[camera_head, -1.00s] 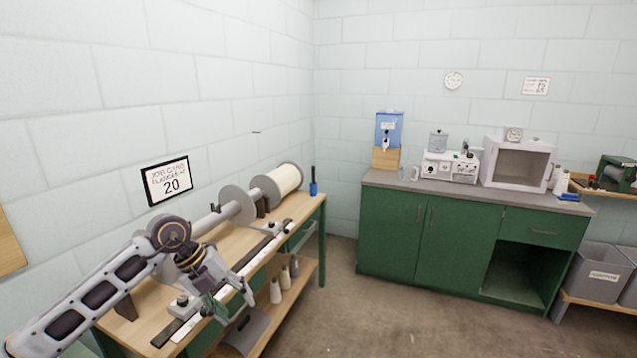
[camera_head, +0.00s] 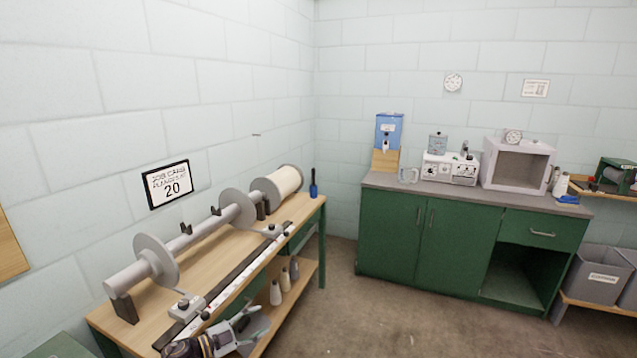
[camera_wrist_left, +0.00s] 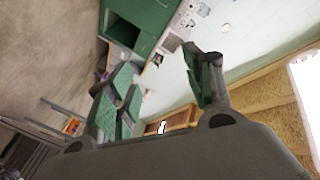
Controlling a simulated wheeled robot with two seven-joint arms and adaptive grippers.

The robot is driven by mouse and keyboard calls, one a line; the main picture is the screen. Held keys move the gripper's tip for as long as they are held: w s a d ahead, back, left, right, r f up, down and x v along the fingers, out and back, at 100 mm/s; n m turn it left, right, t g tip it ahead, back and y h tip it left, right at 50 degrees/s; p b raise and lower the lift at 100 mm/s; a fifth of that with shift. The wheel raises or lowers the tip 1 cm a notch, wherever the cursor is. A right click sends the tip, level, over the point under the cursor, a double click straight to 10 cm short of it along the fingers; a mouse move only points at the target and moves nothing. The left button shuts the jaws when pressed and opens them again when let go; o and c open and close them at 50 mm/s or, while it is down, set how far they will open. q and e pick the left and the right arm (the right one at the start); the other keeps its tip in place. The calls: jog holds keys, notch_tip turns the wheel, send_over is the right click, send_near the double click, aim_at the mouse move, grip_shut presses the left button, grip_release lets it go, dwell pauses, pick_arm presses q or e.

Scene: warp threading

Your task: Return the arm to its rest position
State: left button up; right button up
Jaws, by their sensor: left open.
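My left gripper (camera_head: 250,322) shows at the bottom edge of the head view, low in front of the workbench. Most of its arm is below the frame. In the left wrist view its two green-padded fingers (camera_wrist_left: 158,75) stand apart with nothing between them. The warp beam (camera_head: 195,227), a grey shaft with round flanges, lies in its supports on the bench. My right gripper is not in view.
The workbench (camera_head: 215,258) carries a long rail (camera_head: 235,275) and a white spool (camera_head: 284,181). Small cones (camera_head: 276,293) stand on its lower shelf. A green cabinet (camera_head: 390,230) stands at the back right. The floor (camera_head: 400,320) between is clear.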

pick_arm(q)
jog(key=s+a+f+n+t+y, duration=0.1)
jog(key=s+a+f+n+y, duration=0.25)
jog(key=f, duration=0.55)
jog(key=s+a+f+n+y, duration=0.3)
jog(key=a+f, duration=0.1)
jog(key=f, duration=0.5)
jog(key=s+a+f+n+t+y, duration=0.1)
jog(key=s+a+f+n+y, duration=0.25)
jog(key=f, duration=0.45)
jog(key=s+a+f+n+g+y+p, duration=0.1)
jog(key=s+a+f+n+g+y, duration=0.1)
jog(key=s+f, duration=0.65)
jog(key=s+a+f+n+g+y, duration=0.1)
jog(key=s+a+f+n+g, duration=0.15)
jog(key=s+f, duration=0.55)
jog(key=s+d+f+n+g, duration=0.1)
jog(key=s+f+g, duration=0.2)
jog(key=s, duration=1.2)
jog(key=s+d+f+g+y, duration=0.1)
jog(key=s+f+g, duration=0.3)
jog(key=s, duration=1.1)
notch_tip(320, 180, down, 2)
jog(key=shift+f+n, duration=0.1)
jog(key=shift+n, duration=0.25)
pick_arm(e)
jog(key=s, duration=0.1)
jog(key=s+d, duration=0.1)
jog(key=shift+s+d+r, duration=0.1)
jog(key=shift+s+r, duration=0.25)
